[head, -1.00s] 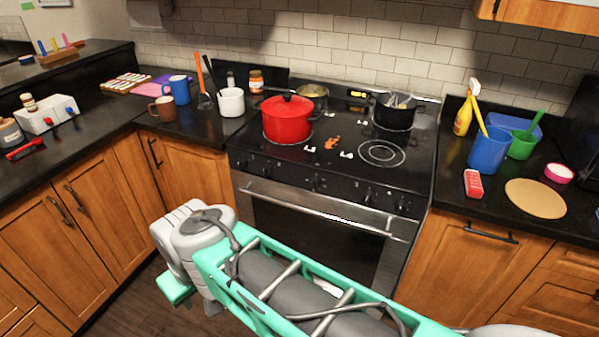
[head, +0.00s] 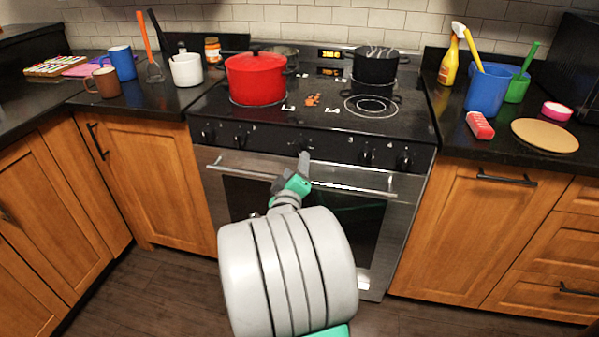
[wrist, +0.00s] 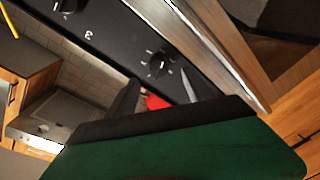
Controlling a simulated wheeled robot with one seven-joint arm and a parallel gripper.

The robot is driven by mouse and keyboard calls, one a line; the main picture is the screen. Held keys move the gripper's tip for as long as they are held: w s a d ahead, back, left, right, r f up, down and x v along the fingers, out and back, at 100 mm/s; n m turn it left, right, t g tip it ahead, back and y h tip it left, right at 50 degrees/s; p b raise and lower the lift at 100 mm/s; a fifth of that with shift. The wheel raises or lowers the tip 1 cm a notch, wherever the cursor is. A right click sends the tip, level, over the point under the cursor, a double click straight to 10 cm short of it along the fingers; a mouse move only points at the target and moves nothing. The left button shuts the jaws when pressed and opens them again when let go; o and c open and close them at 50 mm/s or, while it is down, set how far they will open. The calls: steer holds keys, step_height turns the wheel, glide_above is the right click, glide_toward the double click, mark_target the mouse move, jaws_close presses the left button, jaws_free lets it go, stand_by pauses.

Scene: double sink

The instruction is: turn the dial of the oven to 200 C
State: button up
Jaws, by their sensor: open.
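The oven (head: 290,190) has a black front panel with several dials, among them two at its left end (head: 240,139) and two at its right end (head: 366,155). My gripper (head: 303,162) is at the middle of this panel, just above the handle, and covers part of it. In the wrist view a black dial (wrist: 158,66) with white tick marks lies just beyond my open fingers (wrist: 158,92); I see no contact. Another dial (wrist: 66,5) is at the top left. No temperature numbers are readable, so I cannot tell the setting.
The steel oven handle (head: 345,187) runs across just below the panel. A red pot (head: 256,80) and a black pot (head: 375,68) stand on the stovetop. Wooden cabinets (head: 480,225) flank the oven; the floor in front is clear.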

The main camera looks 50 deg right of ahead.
mark_target(300, 151)
steer(key=x, duration=0.7)
steer(key=shift+w+d+r, duration=0.1)
steer(key=shift+d+r, duration=0.1)
steer(key=shift+d, duration=0.25)
steer(key=shift+c, duration=0.4)
jaws_close()
